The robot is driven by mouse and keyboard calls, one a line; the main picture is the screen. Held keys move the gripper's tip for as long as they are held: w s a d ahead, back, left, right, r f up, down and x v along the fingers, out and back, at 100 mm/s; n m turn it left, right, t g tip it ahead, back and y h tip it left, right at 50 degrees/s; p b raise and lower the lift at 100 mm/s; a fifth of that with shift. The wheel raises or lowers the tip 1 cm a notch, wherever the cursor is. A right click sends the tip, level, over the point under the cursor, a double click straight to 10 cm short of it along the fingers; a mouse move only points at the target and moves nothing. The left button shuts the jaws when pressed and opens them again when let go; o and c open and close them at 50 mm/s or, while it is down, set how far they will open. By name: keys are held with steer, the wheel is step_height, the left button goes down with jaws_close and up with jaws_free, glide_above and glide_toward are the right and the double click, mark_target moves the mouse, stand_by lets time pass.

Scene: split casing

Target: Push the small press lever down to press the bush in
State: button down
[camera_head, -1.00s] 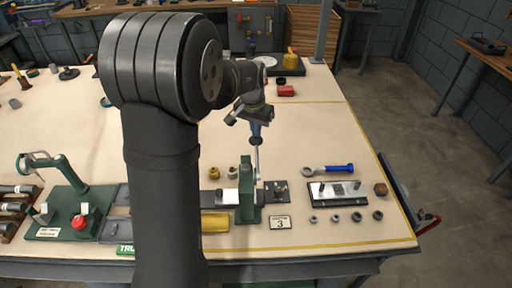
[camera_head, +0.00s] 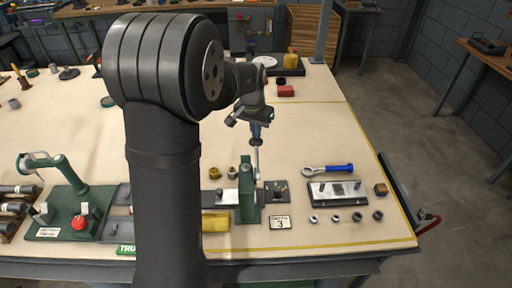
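The small press (camera_head: 247,203) is a green upright frame near the front middle of the table, right of my arm. Its lever (camera_head: 257,160) is a thin light rod that rises nearly upright from the press to a dark knob. My gripper (camera_head: 256,139) points down at the lever's top end. Its fingertips are too small and too close to the knob to tell whether they grip it or only touch it. A pale block (camera_head: 227,197) lies on the press bed beside the frame. I cannot make out the bush in the press.
A dark plate with a pin (camera_head: 276,190) stands right of the press. A blue-handled wrench (camera_head: 330,170), a metal plate (camera_head: 338,192) and several rings lie further right.

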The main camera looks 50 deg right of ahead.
steer(key=shift+w+d+f, duration=0.1)
steer(key=shift+f, duration=0.7)
steer(key=shift+w+d+f, duration=0.1)
steer(key=shift+f, duration=0.65)
stand_by(2.3)
steer(key=shift+r, duration=0.1)
stand_by(0.4)
step_height(320, 180, up, 11)
stand_by(0.9)
steer(key=shift+f, duration=0.2)
steer(key=shift+f, duration=1.65)
steer(key=c, duration=0.8)
jaws_free()
steer(key=shift+s, duration=0.1)
steer(key=shift+c, duration=0.2)
steer(key=o, duration=0.8)
steer(key=a+r+m, duration=0.3)
steer(key=r, duration=0.1)
steer(key=shift+s+a, duration=0.2)
steer(key=shift+s, duration=0.15)
steer(key=shift+o, duration=0.2)
steer(key=s+a+r+m+y, duration=0.2)
steer(key=s+a+r+m, duration=0.2)
steer(key=a+r+m, duration=0.55)
step_height(320, 180, down, 11)
steer(key=a, duration=0.1)
steer(key=shift+w+r, duration=0.15)
steer(key=shift+r, duration=0.05)
